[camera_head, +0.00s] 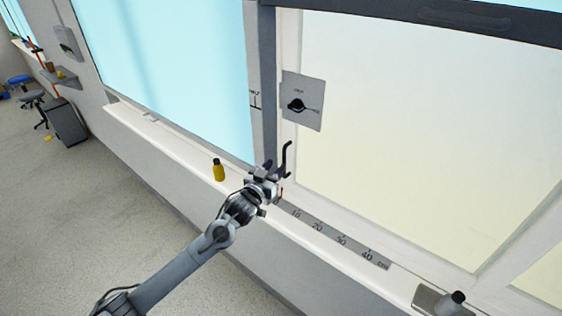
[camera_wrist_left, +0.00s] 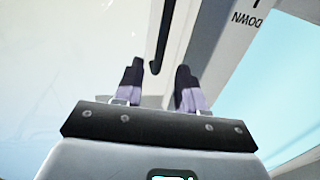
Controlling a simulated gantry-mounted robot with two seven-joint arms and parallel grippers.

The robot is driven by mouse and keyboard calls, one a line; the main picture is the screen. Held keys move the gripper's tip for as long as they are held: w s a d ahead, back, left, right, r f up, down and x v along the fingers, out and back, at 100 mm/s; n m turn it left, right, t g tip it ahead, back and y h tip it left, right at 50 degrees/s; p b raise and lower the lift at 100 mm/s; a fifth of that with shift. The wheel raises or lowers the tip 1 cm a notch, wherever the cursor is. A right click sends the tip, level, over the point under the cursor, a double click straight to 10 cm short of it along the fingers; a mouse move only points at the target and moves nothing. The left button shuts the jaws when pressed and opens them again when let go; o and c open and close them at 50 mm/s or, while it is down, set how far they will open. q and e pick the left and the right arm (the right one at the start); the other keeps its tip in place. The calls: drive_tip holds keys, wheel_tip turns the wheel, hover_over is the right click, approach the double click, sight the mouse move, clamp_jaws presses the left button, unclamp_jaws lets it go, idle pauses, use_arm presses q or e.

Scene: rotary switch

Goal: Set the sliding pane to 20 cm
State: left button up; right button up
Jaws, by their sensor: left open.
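The sliding pane (camera_head: 410,130) is a large pale pane in a light frame, right of the blue window. A dark hooked handle (camera_head: 288,152) stands at its left frame edge; the handle also shows in the left wrist view (camera_wrist_left: 158,40). A grey scale strip (camera_head: 333,238) along the sill carries marks 10 to 40 and cm. My left gripper (camera_head: 277,170) is at the handle's lower end, partly in front of the frame. Its fingers (camera_wrist_left: 159,75) are apart, with the handle's lower end appearing between them; contact cannot be told. My right gripper is not in view.
A grey plate with a black knob (camera_head: 303,100) is mounted above the handle. A yellow bottle (camera_head: 218,171) stands on the sill left of my gripper. A dark-topped cylinder (camera_head: 452,301) on a grey plate is at lower right.

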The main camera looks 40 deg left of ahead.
use_arm(q)
drive_tip(key=shift+x, duration=2.55)
drive_tip(key=shift+c, duration=0.3)
clamp_jaws()
drive_tip(key=shift+d, duration=0.1)
